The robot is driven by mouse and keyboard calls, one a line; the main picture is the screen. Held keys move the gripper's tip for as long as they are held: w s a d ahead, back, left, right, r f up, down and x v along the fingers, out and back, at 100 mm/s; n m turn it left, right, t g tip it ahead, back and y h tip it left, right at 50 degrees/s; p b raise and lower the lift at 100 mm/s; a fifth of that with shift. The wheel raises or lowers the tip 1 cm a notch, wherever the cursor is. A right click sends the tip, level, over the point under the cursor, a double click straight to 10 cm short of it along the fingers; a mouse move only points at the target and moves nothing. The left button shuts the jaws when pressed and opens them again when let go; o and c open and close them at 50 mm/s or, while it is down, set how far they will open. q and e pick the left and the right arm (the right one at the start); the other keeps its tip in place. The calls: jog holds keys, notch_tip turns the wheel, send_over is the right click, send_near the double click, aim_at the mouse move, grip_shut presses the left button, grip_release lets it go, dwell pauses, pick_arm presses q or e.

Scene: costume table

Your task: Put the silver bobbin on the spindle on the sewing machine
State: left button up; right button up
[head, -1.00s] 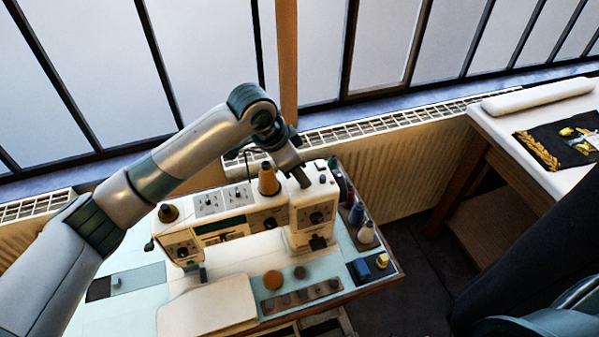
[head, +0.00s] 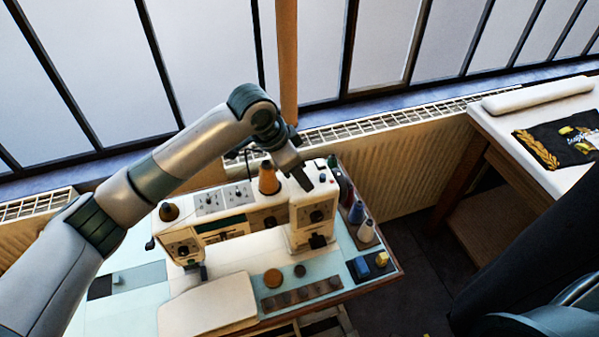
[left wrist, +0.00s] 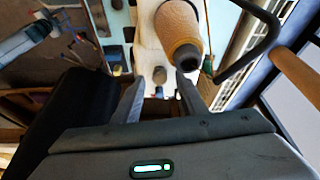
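The white sewing machine (head: 245,222) stands on the pale table. My left gripper (head: 304,183) is over the right end of its top, just right of an orange thread cone (head: 268,180). In the left wrist view my left gripper (left wrist: 160,90) has its fingers spread apart. A small grey cylinder (left wrist: 159,75) shows in the gap between them; I cannot tell whether it is the silver bobbin, the spindle or a knob. No finger clearly touches it. The thread cone (left wrist: 178,28) is close beyond the right finger. My right gripper is not identifiable.
Thread spools (head: 361,222) stand right of the machine. A radiator (head: 430,170) runs behind, and a white table (head: 540,165) stands at the right.

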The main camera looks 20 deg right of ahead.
pick_arm(q)
jog(key=shift+r, duration=0.1)
jog(key=shift+a+r, duration=0.15)
jog(key=shift+r, duration=0.25)
jog(key=b+v, duration=0.5)
jog(key=v, duration=1.1)
jog(key=shift+r, duration=0.15)
jog(key=shift+s+a, duration=0.1)
